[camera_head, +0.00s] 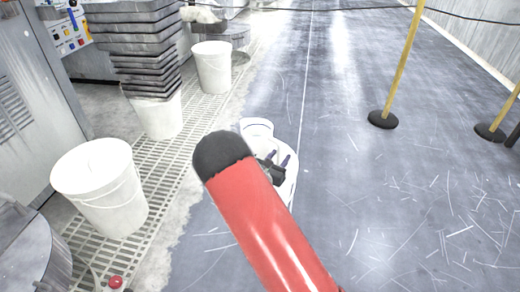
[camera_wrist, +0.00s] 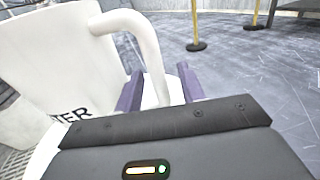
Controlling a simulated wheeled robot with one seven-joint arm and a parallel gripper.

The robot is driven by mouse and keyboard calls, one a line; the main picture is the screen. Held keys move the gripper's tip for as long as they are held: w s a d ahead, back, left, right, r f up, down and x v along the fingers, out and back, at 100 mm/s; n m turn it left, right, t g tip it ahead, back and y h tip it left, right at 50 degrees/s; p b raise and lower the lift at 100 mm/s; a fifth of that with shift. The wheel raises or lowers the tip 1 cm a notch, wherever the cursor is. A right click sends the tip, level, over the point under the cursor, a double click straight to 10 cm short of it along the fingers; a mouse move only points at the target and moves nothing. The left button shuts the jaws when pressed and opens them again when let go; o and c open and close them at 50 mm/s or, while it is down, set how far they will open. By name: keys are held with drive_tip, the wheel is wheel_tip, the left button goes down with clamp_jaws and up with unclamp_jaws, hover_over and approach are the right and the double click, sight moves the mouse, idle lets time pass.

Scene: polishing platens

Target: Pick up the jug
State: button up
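The jug (camera_wrist: 65,60) is white with dark lettering ending in "TER" and fills the left of the wrist view. Its curved handle (camera_wrist: 150,50) reaches down between the two purple fingers of my gripper (camera_wrist: 160,73). The fingers stand apart on either side of the handle, and I cannot tell whether either touches it. In the head view the jug (camera_head: 257,127) shows as a white top beyond my red arm, which hides much of it. My gripper (camera_head: 278,157) shows there beside the arm's dark end.
A white bucket (camera_head: 100,190) stands at the left, and another bucket (camera_head: 212,68) stands farther back on the grating. Dark stacked trays (camera_head: 140,45) rest above a white container (camera_head: 158,115). Yellow posts (camera_head: 405,55) stand at the right. The scratched grey floor (camera_head: 380,200) between is open.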

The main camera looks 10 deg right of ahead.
clamp_jaws()
idle(0.4)
drive_tip(key=shift+r, duration=0.1)
idle(0.8)
